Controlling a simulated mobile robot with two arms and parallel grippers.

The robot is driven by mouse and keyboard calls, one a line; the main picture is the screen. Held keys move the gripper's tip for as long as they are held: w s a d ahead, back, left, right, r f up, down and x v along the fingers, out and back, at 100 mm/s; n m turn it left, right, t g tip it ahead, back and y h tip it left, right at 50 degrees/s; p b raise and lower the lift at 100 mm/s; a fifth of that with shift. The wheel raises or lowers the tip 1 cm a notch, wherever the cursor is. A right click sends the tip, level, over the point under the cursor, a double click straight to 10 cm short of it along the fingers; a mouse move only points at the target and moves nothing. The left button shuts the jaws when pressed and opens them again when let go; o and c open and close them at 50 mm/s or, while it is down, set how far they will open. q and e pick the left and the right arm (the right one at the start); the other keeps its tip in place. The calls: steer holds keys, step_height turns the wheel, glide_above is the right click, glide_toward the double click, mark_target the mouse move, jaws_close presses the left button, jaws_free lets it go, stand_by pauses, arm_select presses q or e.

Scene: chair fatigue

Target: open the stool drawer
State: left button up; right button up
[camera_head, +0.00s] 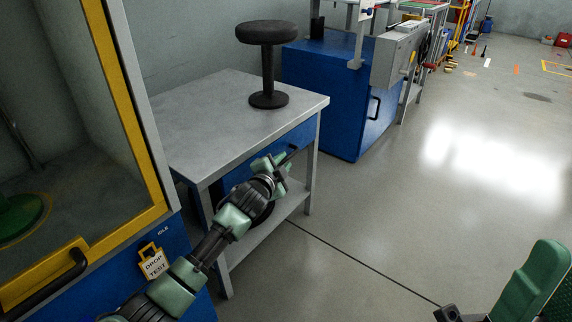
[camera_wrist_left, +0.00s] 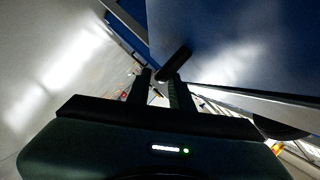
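A black round stool (camera_head: 267,65) stands upright on a grey worktable (camera_head: 215,105). A blue drawer (camera_head: 296,138) sits under the tabletop and looks shut; my left arm hides part of its front. My left gripper (camera_head: 281,162) is at the drawer front, by its dark handle (camera_head: 292,152). In the left wrist view, the gripper (camera_wrist_left: 160,86) has its two fingers apart. The dark handle (camera_wrist_left: 176,62) stands out from the blue front (camera_wrist_left: 230,40) at the fingertips; I cannot tell whether they touch it. Part of my right arm shows at the bottom right; its gripper is unclear.
A yellow-framed drop-test cabinet (camera_head: 150,180) stands close on the left. A blue machine cabinet (camera_head: 335,95) is behind the table. The table has a lower shelf (camera_head: 262,235). The grey floor (camera_head: 400,210) to the right is clear.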

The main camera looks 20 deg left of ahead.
arm_select(q)
steer(key=shift+b+x, duration=0.45)
steer(key=shift+x, duration=1.1)
jaws_close()
steer(key=shift+f, duration=0.15)
